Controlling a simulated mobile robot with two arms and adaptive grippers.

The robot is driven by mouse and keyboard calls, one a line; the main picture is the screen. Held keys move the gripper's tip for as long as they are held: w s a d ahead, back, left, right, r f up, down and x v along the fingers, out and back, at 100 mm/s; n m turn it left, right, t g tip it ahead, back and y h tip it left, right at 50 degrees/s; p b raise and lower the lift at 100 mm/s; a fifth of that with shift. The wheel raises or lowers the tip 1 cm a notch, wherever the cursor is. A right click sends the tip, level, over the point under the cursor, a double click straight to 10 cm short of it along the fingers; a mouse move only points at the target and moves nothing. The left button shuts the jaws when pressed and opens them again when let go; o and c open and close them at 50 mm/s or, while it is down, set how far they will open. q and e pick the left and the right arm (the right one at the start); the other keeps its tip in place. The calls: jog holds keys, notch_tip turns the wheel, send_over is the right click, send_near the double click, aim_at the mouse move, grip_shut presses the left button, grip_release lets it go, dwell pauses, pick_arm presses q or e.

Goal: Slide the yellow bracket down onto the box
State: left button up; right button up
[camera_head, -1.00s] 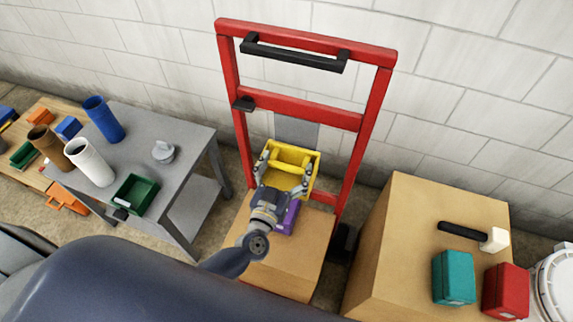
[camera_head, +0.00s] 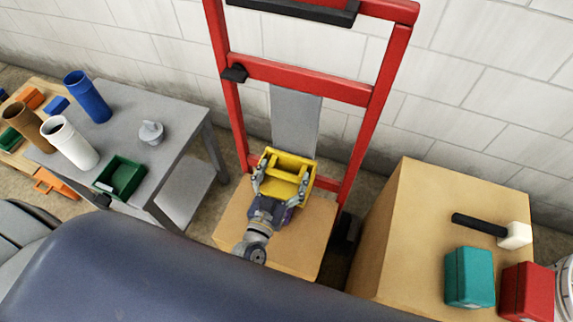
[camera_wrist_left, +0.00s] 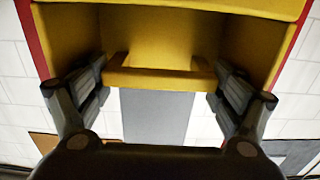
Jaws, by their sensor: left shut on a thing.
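The yellow bracket (camera_head: 291,161) is an open-sided yellow piece with a crossbar. It sits between the red uprights of the hand truck (camera_head: 300,78), in front of its grey strip (camera_head: 295,120). My left gripper (camera_head: 281,187) is shut on the bracket; in the left wrist view the fingers (camera_wrist_left: 160,98) stand at both ends of the bracket's crossbar (camera_wrist_left: 160,79). The tan cardboard box (camera_head: 302,240) stands below at the truck's foot. The bracket's lower edge is hidden by my gripper, so I cannot tell whether it touches the box. My right gripper is not in view.
A grey table (camera_head: 185,118) at left holds tubes, a green bin (camera_head: 120,177) and a grey fitting (camera_head: 150,133). A large tan box (camera_head: 415,220) at right carries a mallet (camera_head: 490,229), a teal box (camera_head: 469,277) and a red box (camera_head: 527,291). A white wall stands behind.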

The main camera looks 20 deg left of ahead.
pick_arm(q)
jog(key=o, duration=1.3)
jog(key=shift+s+f, duration=0.3)
jog(key=shift+f, duration=0.05)
jog(key=shift+r, duration=0.1)
jog(key=s, duration=1.2)
jog(key=shift+a, duration=0.25)
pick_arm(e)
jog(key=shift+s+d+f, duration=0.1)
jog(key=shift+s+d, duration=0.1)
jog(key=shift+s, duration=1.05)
